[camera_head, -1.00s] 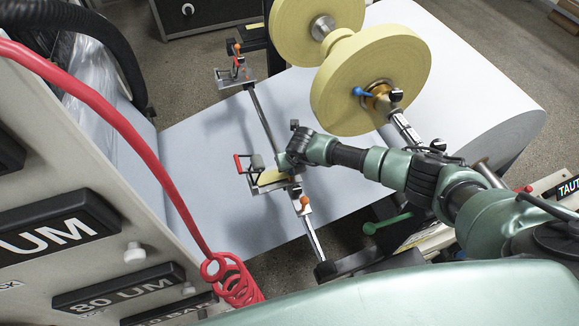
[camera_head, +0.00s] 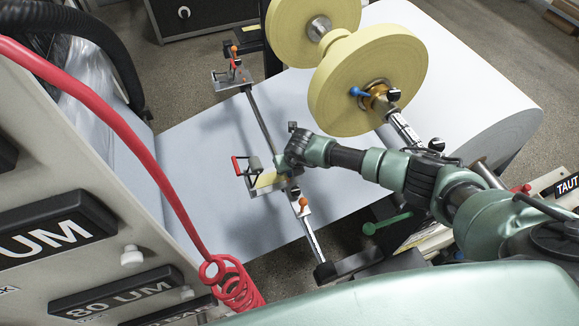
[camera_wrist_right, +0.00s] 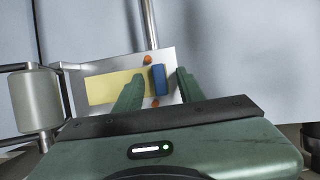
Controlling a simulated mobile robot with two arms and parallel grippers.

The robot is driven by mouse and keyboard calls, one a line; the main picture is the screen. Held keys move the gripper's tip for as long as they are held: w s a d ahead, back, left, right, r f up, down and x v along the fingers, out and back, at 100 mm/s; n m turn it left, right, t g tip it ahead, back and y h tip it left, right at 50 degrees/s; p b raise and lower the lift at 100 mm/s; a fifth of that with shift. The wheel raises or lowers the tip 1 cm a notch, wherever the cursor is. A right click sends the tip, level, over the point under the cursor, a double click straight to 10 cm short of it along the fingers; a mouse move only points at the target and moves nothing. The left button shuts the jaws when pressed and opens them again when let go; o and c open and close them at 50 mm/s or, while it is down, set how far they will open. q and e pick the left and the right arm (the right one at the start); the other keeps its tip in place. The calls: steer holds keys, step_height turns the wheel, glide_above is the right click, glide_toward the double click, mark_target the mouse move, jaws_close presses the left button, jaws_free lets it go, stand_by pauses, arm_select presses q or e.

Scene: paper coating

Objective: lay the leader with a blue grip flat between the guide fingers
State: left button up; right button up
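The leader, a yellow strip (camera_wrist_right: 112,87), lies flat-looking on a metal plate (camera_wrist_right: 80,71) in the right wrist view. Its blue grip (camera_wrist_right: 159,80) is at the strip's right end. Two orange guide fingers (camera_wrist_right: 147,60) show above and below that end, and the strip runs between them. My right gripper (camera_wrist_right: 159,75) is open, with one green finger on each side of the blue grip and a visible gap to each. In the head view my right gripper (camera_head: 284,164) is over the plate and hides the grip; part of the yellow strip (camera_head: 266,180) shows. My left gripper is out of view.
A metal bar (camera_head: 262,122) crosses the pale paper web (camera_head: 200,165). Large yellow rolls (camera_head: 355,90) stand above my right arm. A red hose (camera_head: 150,150) hangs at the left.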

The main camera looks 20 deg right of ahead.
steer(key=v, duration=0.7)
steer(key=shift+s+r, duration=0.2)
steer(key=shift+r, duration=0.15)
